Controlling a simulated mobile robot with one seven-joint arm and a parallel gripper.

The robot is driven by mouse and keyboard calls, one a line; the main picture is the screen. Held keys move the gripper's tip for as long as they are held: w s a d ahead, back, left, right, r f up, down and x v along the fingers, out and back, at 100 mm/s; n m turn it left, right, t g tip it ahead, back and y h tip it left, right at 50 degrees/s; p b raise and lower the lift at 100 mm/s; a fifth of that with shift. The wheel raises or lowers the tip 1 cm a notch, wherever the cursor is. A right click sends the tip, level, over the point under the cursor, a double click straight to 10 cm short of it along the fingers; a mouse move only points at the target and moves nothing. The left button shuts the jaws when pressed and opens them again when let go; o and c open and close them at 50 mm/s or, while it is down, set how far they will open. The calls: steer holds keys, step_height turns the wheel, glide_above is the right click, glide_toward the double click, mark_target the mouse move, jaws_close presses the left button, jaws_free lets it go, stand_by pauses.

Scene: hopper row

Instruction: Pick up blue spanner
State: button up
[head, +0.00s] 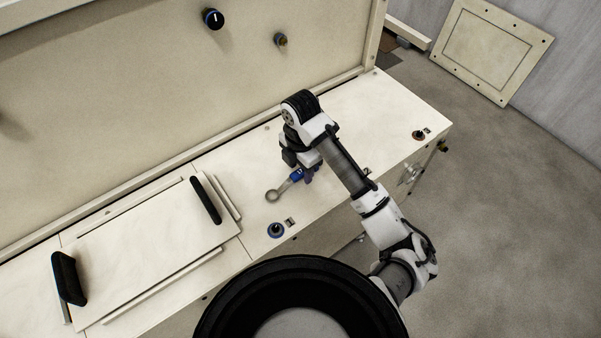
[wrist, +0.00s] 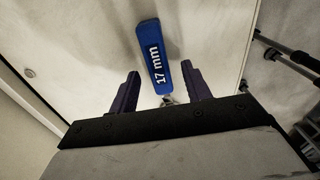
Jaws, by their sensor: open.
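The blue spanner (head: 283,186) lies on the cream bench top in the head view, its grey ring end toward the lower left. In the wrist view its blue handle (wrist: 156,58), marked "17 mm", points away from my gripper. My gripper (head: 307,172) is over the handle end in the head view. In the wrist view my gripper (wrist: 161,82) is open, with one purple finger on each side of the handle and a gap on both sides. The ring end is hidden behind the gripper body there.
A sliding lid (head: 150,244) with black handles lies to the left on the bench. A tall cream panel (head: 180,90) with knobs rises behind the bench.

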mark_target(300, 171)
steer(key=shift+f, duration=0.15)
jaws_close()
stand_by(0.4)
step_height(300, 171, up, 20)
steer(key=p, duration=0.1)
stand_by(0.3)
steer(key=c, duration=0.8)
jaws_free()
steer(key=shift+c, duration=0.2)
jaws_close()
